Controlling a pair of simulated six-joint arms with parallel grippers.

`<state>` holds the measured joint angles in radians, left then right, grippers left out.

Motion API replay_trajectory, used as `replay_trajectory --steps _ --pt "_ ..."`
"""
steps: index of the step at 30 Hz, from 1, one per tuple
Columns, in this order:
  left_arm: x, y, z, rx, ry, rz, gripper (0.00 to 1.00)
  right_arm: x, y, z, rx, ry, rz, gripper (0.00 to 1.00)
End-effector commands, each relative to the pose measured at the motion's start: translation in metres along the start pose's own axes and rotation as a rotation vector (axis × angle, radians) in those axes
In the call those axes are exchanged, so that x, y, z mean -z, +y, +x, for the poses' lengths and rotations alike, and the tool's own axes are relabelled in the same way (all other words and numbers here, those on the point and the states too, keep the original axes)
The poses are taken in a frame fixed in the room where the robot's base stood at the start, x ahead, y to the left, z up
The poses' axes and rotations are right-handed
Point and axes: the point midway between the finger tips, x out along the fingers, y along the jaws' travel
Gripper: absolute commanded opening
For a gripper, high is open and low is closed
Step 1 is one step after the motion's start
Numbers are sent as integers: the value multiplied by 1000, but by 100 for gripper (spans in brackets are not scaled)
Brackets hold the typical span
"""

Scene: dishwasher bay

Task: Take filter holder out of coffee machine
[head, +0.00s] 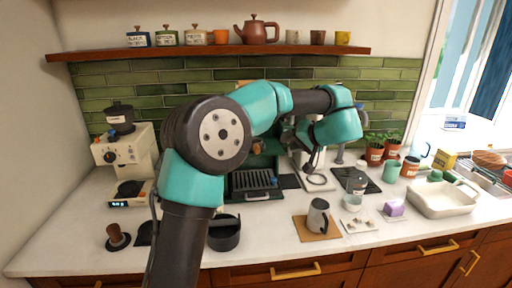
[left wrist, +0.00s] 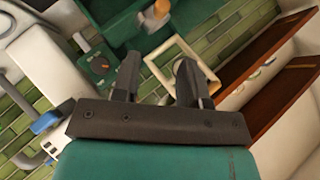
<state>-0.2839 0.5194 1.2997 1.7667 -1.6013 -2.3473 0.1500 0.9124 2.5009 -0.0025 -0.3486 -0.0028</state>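The green coffee machine (head: 256,165) stands at the back of the counter, mostly hidden behind my left arm. Its dark slotted drip tray (head: 253,183) shows below. Part of the green machine also shows at the top of the left wrist view (left wrist: 112,12), with an orange-brown knob or handle end (left wrist: 155,14); I cannot tell whether this belongs to the filter holder. The filter holder is not clearly seen. My left gripper (head: 288,138) is to the right of the machine, its fingers apart and empty in the left wrist view (left wrist: 158,78). My right gripper is not in view.
A cream grinder (head: 130,153) stands at left, near a tamper (head: 117,238) and dark round container (head: 224,234). A grey pitcher (head: 318,217) stands in front, right of centre. A wooden shelf (head: 210,51) with jars and a teapot runs above. The front counter is partly clear.

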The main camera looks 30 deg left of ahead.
Motion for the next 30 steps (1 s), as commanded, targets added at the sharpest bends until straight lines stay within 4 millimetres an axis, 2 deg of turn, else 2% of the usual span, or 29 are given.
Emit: replay_trajectory --steps 3,16,21,30 --pt "-1 0 22 2 -3 1 40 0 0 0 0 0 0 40" --pt "0 0 93 1 -2 1 40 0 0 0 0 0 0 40" --pt "0 0 105 0 -1 1 40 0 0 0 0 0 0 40" --pt "0 0 105 0 0 0 40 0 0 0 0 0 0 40"
